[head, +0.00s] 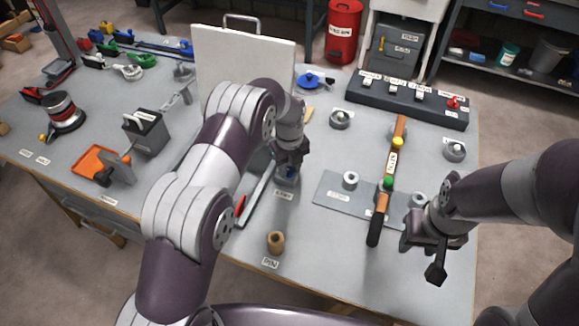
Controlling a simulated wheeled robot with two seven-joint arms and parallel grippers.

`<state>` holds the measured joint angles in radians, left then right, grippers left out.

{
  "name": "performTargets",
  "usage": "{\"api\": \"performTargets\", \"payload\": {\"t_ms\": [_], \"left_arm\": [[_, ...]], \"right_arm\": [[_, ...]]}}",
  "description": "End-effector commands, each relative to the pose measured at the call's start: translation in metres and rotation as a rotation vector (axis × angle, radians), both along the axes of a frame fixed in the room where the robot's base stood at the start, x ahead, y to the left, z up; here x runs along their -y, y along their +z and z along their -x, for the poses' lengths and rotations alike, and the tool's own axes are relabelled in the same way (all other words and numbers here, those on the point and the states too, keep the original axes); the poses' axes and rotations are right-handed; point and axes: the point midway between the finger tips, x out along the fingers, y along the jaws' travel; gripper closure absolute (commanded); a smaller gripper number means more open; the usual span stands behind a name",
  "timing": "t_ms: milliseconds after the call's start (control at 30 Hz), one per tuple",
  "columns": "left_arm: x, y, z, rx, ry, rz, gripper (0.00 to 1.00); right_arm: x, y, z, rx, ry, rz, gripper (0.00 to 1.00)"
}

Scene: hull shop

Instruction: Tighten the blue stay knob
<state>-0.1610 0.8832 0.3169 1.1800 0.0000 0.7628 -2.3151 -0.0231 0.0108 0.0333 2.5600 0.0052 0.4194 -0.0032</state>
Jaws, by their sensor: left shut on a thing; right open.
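My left gripper (288,166) is at the middle of the bench, beside the foot of the upright white panel (235,68). It is shut on the blue stay knob (291,173), of which only a small blue patch shows beneath the fingers. My wrist hides the rest of the knob and the stay. A small label (283,195) lies just in front of it. My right gripper (424,258) is open and empty over the bench's right part, right of the long bar's dark handle (376,228).
A grey plate (332,196) lies under the long bar with yellow and green knobs. A wooden peg (275,241) stands at the front. A switch box (408,98) and a blue disc (314,81) are at the back. An orange tool (101,160) and grey block (146,133) are left.

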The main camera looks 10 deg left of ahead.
Motion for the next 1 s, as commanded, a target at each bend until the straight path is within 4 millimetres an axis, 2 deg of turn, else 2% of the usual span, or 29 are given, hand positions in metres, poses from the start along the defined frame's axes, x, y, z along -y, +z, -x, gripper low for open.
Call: {"api": "performTargets", "payload": {"t_ms": [300,767,800,833,867,1000], "left_arm": [[-0.0001,0.0026,-0.0022,0.007,-0.08,0.001,0.97],[0.0,0.0029,-0.0026,0.009,-0.089,0.001,0.97],[0.0,0.0029,-0.0027,0.009,-0.089,0.001,0.54],[0.0,0.0028,-0.0026,0.008,-0.089,0.0,0.44],[0.0,0.0026,-0.0023,0.008,-0.089,0.0,0.41],[0.0,0.0017,-0.0015,0.005,-0.088,0.0,0.41]], "right_arm": [[0.0,-0.0012,0.0,0.0,0.0,0.0,0.57],[0.0,-0.0012,0.0,0.0,0.0,0.0,0.57],[0.0,-0.0012,0.0,0.0,0.0,0.0,0.57],[0.0,-0.0012,0.0,0.0,0.0,0.0,0.57],[0.0,-0.0012,0.0,0.0,0.0,0.0,0.57],[0.0,-0.0013,-0.0001,0.0,0.0,0.0,0.57]]}}
